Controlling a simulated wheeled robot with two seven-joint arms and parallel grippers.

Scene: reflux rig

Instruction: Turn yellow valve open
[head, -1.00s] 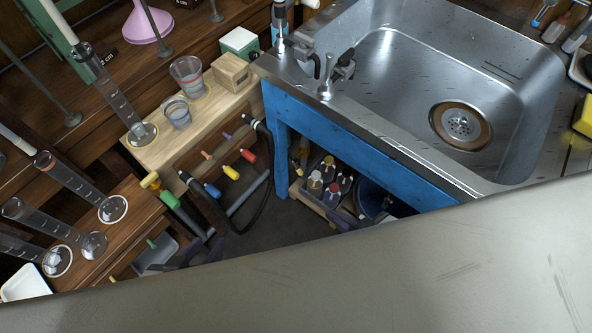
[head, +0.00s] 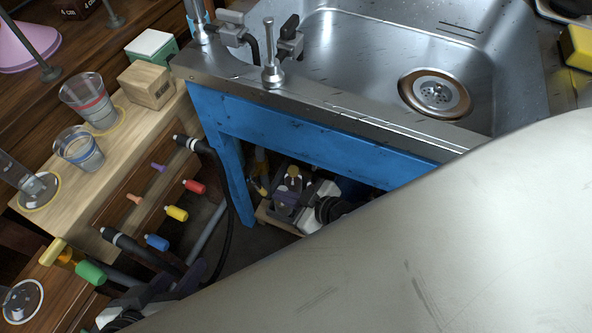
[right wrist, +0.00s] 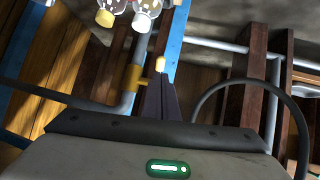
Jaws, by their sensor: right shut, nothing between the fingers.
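A yellow valve (right wrist: 133,78) sits on a grey pipe in the right wrist view, just left of my right gripper (right wrist: 163,88).
A blue sink frame (head: 330,125) stands above the right gripper. Bottles (right wrist: 143,14) are close to it. A black hose (head: 229,185) hangs at the left, near a row of coloured handles (head: 176,213). Glass beakers (head: 80,150) stand on the wooden bench.

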